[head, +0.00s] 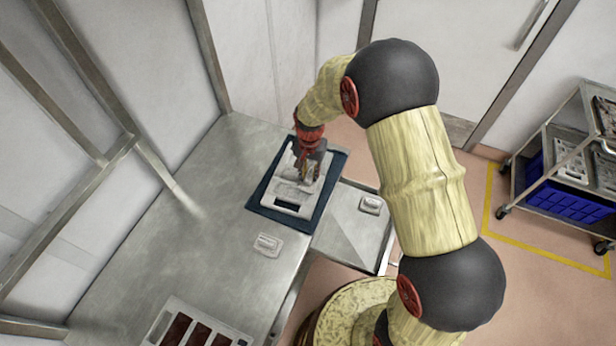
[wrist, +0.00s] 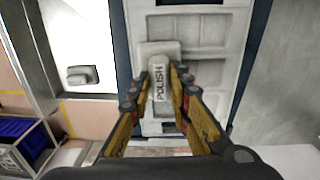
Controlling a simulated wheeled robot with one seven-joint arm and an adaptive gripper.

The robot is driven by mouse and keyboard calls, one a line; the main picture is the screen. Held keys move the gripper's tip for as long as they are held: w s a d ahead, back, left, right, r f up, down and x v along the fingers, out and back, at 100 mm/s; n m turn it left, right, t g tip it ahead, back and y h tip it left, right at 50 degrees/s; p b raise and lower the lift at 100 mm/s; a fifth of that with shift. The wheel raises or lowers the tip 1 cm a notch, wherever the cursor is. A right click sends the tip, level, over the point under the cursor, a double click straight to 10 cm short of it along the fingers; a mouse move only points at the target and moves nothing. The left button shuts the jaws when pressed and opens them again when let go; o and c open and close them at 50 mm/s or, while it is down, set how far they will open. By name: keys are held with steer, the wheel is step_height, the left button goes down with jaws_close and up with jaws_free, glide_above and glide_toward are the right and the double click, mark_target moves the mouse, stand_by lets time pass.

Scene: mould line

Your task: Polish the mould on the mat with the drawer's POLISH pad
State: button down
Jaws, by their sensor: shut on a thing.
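The pale grey mould (head: 292,202) lies on the dark blue mat (head: 262,209) on the metal bench, and its recessed cavities show in the wrist view (wrist: 222,19). My gripper (head: 308,170) is over the mould. In the wrist view my gripper (wrist: 160,88) is shut on the grip of a grey pad lettered POLISH (wrist: 160,75). The pad appears to be on or just above the mould's face; whether it touches I cannot tell. The open drawer (head: 345,228) juts out beside the mat, with another pad (head: 371,204) at its far corner.
Another grey pad (head: 267,244) lies on the bench (head: 225,255) near the mat. A tray with dark red compartments (head: 196,328) sits at the near end. A cart with a blue crate (head: 570,201) stands at right within yellow floor lines. The bench left of the mat is clear.

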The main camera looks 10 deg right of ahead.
steer(key=shift+w+d, duration=0.35)
steer(key=shift+w, duration=0.25)
steer(key=shift+w, duration=0.1)
steer(key=shift+w+d+f+b, duration=0.15)
steer(key=shift+w+d, duration=0.3)
steer(key=shift+w, duration=0.35)
steer(key=shift+w+d+r+b, duration=0.1)
steer(key=shift+w+d+b, duration=0.1)
steer(key=shift+w+d, duration=0.5)
steer(key=shift+w+d+f+b, duration=0.15)
steer(key=shift+w+d, duration=0.1)
steer(key=shift+w, duration=0.7)
steer(key=shift+w+a+r, duration=0.1)
steer(key=shift+w+a, duration=0.35)
steer(key=shift+a, duration=0.35)
steer(key=shift+w+a+r, duration=0.1)
steer(key=shift+w+a, duration=0.35)
steer(key=shift+a, duration=0.35)
steer(key=shift+w+a+r, duration=0.1)
steer(key=shift+w+a, duration=0.35)
steer(key=shift+a, duration=0.35)
steer(key=shift+w+a, duration=0.1)
steer(key=shift+a, duration=0.05)
steer(key=shift+a, duration=0.1)
